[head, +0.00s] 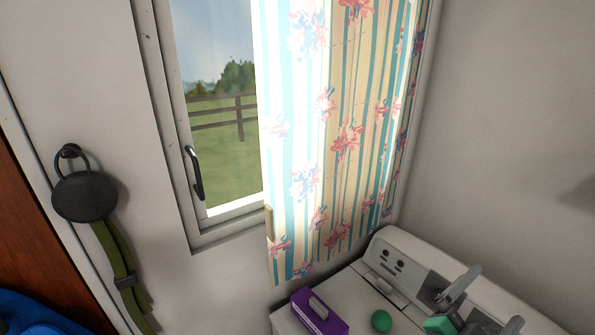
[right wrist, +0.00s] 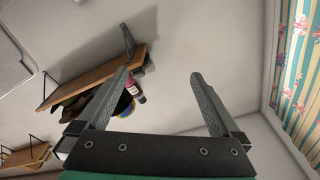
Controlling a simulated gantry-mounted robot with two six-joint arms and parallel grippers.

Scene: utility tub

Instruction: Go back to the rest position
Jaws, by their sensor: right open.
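My right gripper (head: 492,298) is at the lower right of the head view, over the white tub unit (head: 345,283). In the right wrist view, its two grey fingers (right wrist: 162,88) are spread wide with nothing between them, and they point up past a wall shelf. My left gripper is in neither view.
A striped floral curtain (head: 340,140) hangs beside the window.

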